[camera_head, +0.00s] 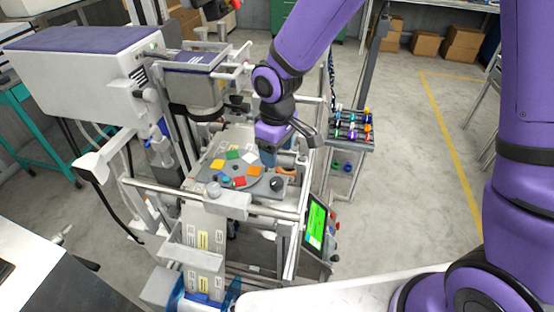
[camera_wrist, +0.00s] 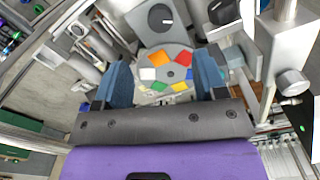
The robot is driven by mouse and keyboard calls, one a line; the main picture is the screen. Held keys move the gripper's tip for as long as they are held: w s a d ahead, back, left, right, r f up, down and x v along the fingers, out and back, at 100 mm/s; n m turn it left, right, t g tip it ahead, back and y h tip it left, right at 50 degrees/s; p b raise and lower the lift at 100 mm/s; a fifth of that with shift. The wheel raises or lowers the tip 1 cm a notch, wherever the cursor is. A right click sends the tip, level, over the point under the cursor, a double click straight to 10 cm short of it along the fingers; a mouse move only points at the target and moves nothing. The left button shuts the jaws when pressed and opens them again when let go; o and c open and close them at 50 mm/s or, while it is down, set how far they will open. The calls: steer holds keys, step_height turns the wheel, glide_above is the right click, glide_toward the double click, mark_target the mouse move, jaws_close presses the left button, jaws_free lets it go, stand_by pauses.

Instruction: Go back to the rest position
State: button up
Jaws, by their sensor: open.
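My gripper (camera_wrist: 165,85) is open and empty in the wrist view, with its two blue fingers apart on either side of a round plate. In the head view my gripper (camera_head: 267,158) points down at the right edge of the machine, close to the same round plate (camera_head: 228,173). The plate carries several coloured squares, among them an orange one (camera_wrist: 158,58), a red one (camera_wrist: 187,57) and a blue one (camera_wrist: 190,74). I cannot tell the exact height of my fingertips above the plate.
A white machine body (camera_head: 85,75) stands at the left. Metal rails and posts surround the plate. A green-lit screen (camera_head: 316,222) sits at the front right. A rack of coloured reels (camera_head: 352,125) stands behind to the right. The floor at the right is clear.

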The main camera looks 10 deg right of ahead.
steer(key=shift+r, duration=0.2)
stand_by(0.3)
steer(key=s+d+r+m+t, duration=0.3)
steer(key=d+r+m, duration=0.2)
steer(key=d+r, duration=0.95)
steer(key=s+d+r+m+t, duration=0.1)
steer(key=s+d+r+m, duration=0.1)
steer(key=s+d+r, duration=0.3)
steer(key=s+d+r+m+t, duration=0.1)
steer(key=s+d+r+m, duration=0.2)
steer(key=s, duration=0.7)
step_height(320, 180, up, 3)
steer(key=shift+s+d+f, duration=0.15)
steer(key=shift+s+d, duration=0.15)
steer(key=shift+d, duration=0.7)
